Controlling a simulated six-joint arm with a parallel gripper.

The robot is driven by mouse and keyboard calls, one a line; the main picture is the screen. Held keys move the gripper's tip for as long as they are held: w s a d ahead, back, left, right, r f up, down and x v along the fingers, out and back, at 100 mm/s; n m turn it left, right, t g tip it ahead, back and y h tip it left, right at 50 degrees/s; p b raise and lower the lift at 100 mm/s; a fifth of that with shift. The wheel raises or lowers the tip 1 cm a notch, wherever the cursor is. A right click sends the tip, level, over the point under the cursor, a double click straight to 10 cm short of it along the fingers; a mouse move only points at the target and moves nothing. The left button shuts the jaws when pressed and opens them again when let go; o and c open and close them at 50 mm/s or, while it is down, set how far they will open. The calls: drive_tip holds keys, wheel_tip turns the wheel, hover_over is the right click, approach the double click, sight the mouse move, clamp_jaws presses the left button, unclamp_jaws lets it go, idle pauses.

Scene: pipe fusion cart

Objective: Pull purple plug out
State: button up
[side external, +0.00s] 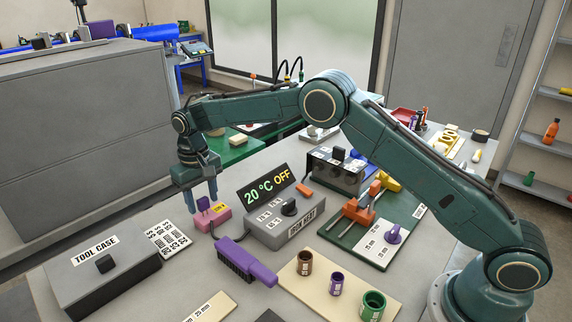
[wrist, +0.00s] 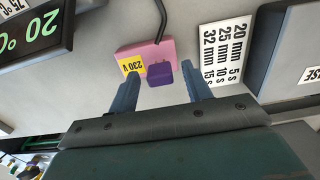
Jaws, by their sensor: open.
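The purple plug (wrist: 160,74) sits at a pink socket block with a yellow 230 V label (wrist: 130,62). In the side external view the purple plug (side external: 203,203) stands on top of the pink block (side external: 211,220). My gripper (wrist: 161,88) is open, with one blue finger on each side of the plug. A gap shows between each finger and the plug. In the side external view my gripper (side external: 203,195) points down over the block. A dark cable (wrist: 161,20) shows by the plug. How far the fingertips reach down beside the plug is hard to tell.
A grey heater box (side external: 285,220) with a "20 °C OFF" display stands right of the block. A purple-handled brush (side external: 246,262) lies in front. A tool case (side external: 103,270) and a white number card (side external: 170,240) are to the left.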

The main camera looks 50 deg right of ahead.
sight(204, 198)
wheel_tip(204, 198, up, 14)
idle(0.7)
drive_tip(key=shift+f, duration=0.1)
drive_tip(key=s+d+r+t, duration=0.1)
drive_tip(key=s+d+r, duration=0.4)
drive_tip(key=s+r, duration=0.3)
drive_tip(key=s+d+r+t, duration=0.2)
drive_tip(key=s+d+r, duration=0.35)
drive_tip(key=s, duration=0.45)
drive_tip(key=s+d+f+t, duration=0.1)
drive_tip(key=s+f, duration=0.1)
drive_tip(key=s, duration=0.6)
drive_tip(key=s+d+f, duration=0.2)
drive_tip(key=s+f, duration=0.1)
drive_tip(key=s, duration=0.5)
drive_tip(key=s+d+f+t, duration=0.1)
drive_tip(key=s+f, duration=0.2)
drive_tip(key=s, duration=0.5)
drive_tip(key=shift+d+t, duration=0.25)
drive_tip(key=shift+t, duration=0.05)
